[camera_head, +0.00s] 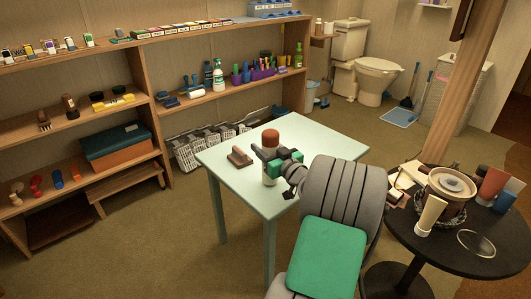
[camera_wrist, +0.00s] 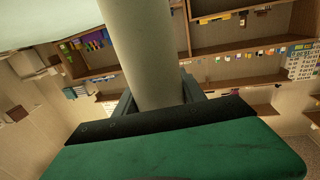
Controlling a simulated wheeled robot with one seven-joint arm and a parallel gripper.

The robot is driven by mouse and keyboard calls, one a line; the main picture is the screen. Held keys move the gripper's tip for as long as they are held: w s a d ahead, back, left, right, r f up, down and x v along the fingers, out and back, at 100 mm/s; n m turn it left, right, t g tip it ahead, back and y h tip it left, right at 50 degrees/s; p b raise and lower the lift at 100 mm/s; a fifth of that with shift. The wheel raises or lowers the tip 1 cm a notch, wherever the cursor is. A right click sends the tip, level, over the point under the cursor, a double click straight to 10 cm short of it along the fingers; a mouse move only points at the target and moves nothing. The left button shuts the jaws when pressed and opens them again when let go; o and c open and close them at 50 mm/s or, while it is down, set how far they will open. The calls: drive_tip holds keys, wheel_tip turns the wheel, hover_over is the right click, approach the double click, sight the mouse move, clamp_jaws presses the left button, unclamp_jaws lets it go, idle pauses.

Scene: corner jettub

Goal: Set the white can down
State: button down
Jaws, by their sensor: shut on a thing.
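The white can (camera_wrist: 145,52) fills the middle of the wrist view as a pale cylinder between my fingers. My gripper (camera_wrist: 155,103) is shut on it. In the head view, my gripper (camera_head: 277,160) is over the pale green table (camera_head: 318,150), and a small white part of the can (camera_head: 268,179) shows below it. The rest of the can is hidden by my gripper. I cannot tell whether its base touches the tabletop.
A reddish-brown jar (camera_head: 271,137) stands just behind my gripper on the table. A brown brush (camera_head: 239,157) lies to its left. The table's right part looks clear. A round black table (camera_head: 455,235) with several items stands at right. Wooden shelves (camera_head: 150,95) line the wall.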

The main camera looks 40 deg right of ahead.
drive_tip(key=shift+f, duration=0.3)
drive_tip(key=c, duration=0.7)
unclamp_jaws()
drive_tip(key=shift+s+r, duration=0.1)
drive_tip(key=shift+r, duration=0.15)
drive_tip(key=s, duration=0.4)
drive_tip(key=s+a+p, duration=0.1)
drive_tip(key=s, duration=0.3)
drive_tip(key=s+p, duration=0.1)
drive_tip(key=s, duration=0.2)
drive_tip(key=shift+s+a+f, duration=0.15)
drive_tip(key=shift+s+a, duration=0.25)
